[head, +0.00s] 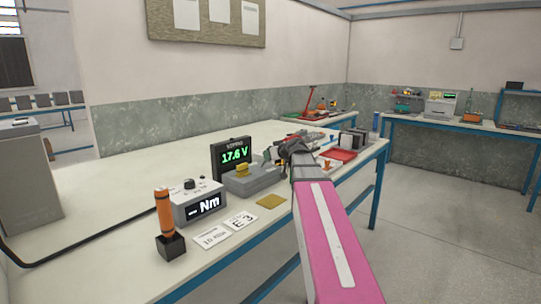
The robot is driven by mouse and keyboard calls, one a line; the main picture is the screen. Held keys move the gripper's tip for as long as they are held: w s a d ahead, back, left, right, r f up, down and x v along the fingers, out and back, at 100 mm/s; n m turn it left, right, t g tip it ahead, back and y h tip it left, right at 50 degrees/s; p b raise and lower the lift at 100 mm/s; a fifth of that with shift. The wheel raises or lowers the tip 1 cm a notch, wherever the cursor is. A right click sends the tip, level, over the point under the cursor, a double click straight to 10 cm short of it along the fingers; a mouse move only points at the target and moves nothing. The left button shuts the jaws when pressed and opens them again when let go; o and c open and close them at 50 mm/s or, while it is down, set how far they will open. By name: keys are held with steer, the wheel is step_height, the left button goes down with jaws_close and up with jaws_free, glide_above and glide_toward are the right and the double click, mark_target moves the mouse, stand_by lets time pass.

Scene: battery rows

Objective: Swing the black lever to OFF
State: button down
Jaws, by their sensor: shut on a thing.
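My gripper (281,147), at the end of my pink and grey arm, is small and dark in the head view. It is at the right end of a grey block (262,184) with a yellow part (242,170) on top. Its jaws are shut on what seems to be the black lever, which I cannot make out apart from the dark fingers. The lever's angle and any OFF mark are hidden or too small to read. A black display (232,157) behind the block reads 17.6 V in green.
A grey box marked Nm (199,205), an orange-handled tool in a black stand (164,215) and printed cards (237,220) are on the bench at left. A red tray (342,154) and dark blocks (352,140) lie beyond my gripper. The bench's back left is clear.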

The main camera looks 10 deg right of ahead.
steer(key=shift+f, duration=0.1)
stand_by(0.3)
steer(key=c, duration=0.8)
jaws_free()
steer(key=v, duration=1)
steer(key=shift+s+d, duration=0.15)
steer(key=shift+s, duration=0.15)
steer(key=shift+s, duration=0.1)
